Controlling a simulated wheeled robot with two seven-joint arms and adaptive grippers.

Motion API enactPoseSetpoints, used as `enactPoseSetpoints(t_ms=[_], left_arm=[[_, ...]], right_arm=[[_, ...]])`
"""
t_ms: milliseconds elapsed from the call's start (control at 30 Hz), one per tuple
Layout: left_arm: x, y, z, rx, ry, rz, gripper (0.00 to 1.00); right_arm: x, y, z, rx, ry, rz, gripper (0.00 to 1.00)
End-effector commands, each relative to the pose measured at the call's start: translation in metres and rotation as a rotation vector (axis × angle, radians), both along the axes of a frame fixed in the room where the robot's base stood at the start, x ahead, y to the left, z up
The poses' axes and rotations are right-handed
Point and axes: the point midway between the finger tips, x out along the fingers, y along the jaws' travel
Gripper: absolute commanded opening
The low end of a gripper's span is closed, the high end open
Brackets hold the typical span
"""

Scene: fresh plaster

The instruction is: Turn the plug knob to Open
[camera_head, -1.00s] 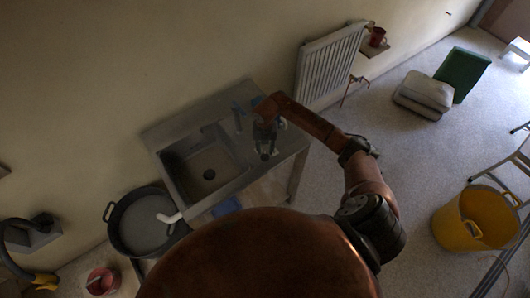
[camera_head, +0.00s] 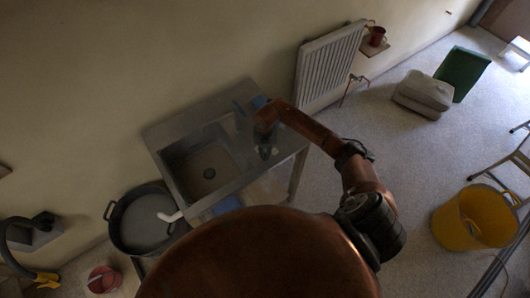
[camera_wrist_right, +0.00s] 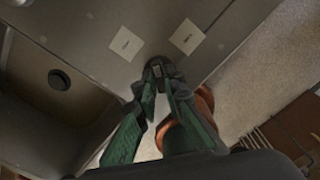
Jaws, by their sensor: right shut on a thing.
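The plug knob (camera_wrist_right: 157,68) is a small dark knob on the metal sink top in the right wrist view. Two pale labels (camera_wrist_right: 127,43) (camera_wrist_right: 187,36) lie beyond it, one to each side; I cannot read them for sure. My right gripper (camera_wrist_right: 163,84) has its green-padded fingers closed around the knob, hiding part of it. In the head view my right gripper (camera_head: 265,149) reaches down to the sink top right of the basin. The sink (camera_head: 203,165) has a dark drain (camera_head: 209,173), also in the right wrist view (camera_wrist_right: 59,79). My left gripper is not in view.
Blue items (camera_head: 260,102) stand at the back of the sink top near my right wrist. A radiator (camera_head: 329,64) hangs on the wall to the right. A dark tub (camera_head: 113,232) stands left of the sink under a white pipe. A yellow bucket (camera_head: 475,218) stands far right.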

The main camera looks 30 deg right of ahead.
Motion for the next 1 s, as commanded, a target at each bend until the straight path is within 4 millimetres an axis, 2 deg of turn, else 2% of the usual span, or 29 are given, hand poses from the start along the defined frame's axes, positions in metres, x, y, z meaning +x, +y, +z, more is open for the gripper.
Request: enactPoseSetpoints(t_ms=[467, 1000], left_arm=[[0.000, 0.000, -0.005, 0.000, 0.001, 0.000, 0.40], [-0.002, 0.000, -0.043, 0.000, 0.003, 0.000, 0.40]], right_arm=[[0.001, -0.001, 0.000, -0.002, -0.001, 0.036, 0.00], [0.002, -0.001, -0.002, -0.003, -0.003, 0.399, 0.00]])
